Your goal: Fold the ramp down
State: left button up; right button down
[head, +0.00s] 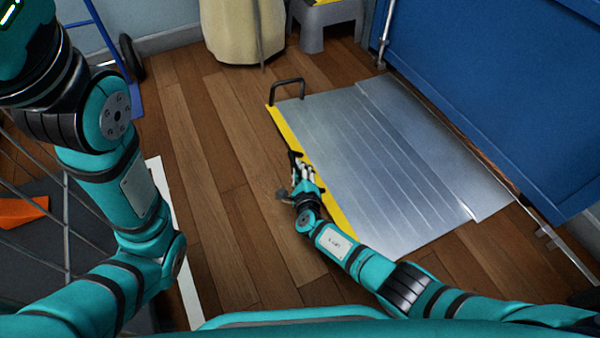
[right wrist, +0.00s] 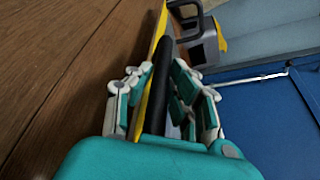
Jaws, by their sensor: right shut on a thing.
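The ramp (head: 390,165) is a grey metal plate with a yellow outer edge (head: 340,210). It extends from the foot of the blue wall panel and looks flat or nearly flat on the floor; I cannot tell if a small gap remains under its edge. A black handle (head: 287,90) stands at the far end of the yellow edge. My right gripper (head: 297,163) is at the middle of that edge, shut on another black handle (right wrist: 160,80), which runs between its fingers in the right wrist view (right wrist: 160,105). My left arm shows at the left; its gripper is out of view.
The blue panel (head: 490,80) rises along the ramp's right side. A grey step stool (head: 325,25) and a beige bin (head: 232,30) stand at the back. A blue hand truck (head: 110,50) is at the back left. Wooden floor (head: 215,190) left of the ramp is clear.

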jog(key=shift+d, duration=0.3)
jog(key=c, duration=1.3)
grip_release()
jog(key=shift+o, duration=0.3)
jog(key=shift+a, duration=0.15)
jog(key=shift+r, duration=0.1)
